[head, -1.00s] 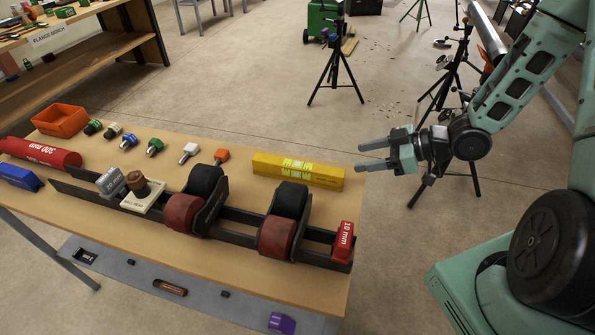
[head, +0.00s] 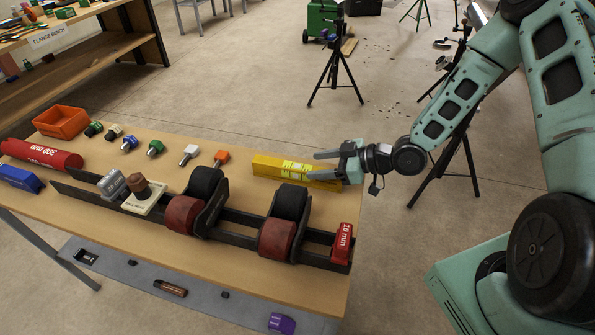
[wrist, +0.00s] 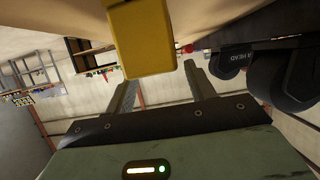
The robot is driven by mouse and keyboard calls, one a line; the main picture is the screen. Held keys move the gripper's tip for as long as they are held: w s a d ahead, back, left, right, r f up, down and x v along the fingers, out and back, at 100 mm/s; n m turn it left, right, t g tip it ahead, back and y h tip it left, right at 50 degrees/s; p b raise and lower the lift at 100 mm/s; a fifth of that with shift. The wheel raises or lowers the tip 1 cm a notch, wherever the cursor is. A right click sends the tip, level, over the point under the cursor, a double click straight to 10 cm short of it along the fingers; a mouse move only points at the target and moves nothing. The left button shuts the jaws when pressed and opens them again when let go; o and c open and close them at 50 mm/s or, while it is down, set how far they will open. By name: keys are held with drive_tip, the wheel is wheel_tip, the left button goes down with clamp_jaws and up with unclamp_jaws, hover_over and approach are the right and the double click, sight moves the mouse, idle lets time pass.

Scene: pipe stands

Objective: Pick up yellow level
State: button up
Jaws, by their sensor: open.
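The yellow level (head: 275,168) lies on the wooden table near its back right edge, with two pale green markings on its side. My gripper (head: 315,165) is open at the level's right end, and its fingers point left along it. In the head view the fingers hide part of the level's right half. In the wrist view the level's yellow end (wrist: 142,40) shows large, above and between the two open fingers (wrist: 162,88). I cannot tell whether the fingers touch it.
Black and red rollers on a dark rail (head: 233,222) stand in front of the level. A red 10 mm block (head: 342,240) sits at the rail's right end. An orange-headed piece (head: 221,157) lies left of the level. Tripods stand on the floor behind.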

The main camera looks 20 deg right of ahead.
sight(300, 166)
drive_tip(key=x, duration=0.2)
drive_tip(key=p+x, duration=0.1)
drive_tip(key=x, duration=0.1)
drive_tip(key=shift+s+a+r, duration=0.15)
drive_tip(key=shift+s+r, duration=0.05)
drive_tip(key=shift+r, duration=0.05)
drive_tip(key=shift+w+a+f, duration=0.3)
drive_tip(key=shift+a, duration=0.05)
clamp_jaws()
drive_tip(key=shift+r, duration=0.2)
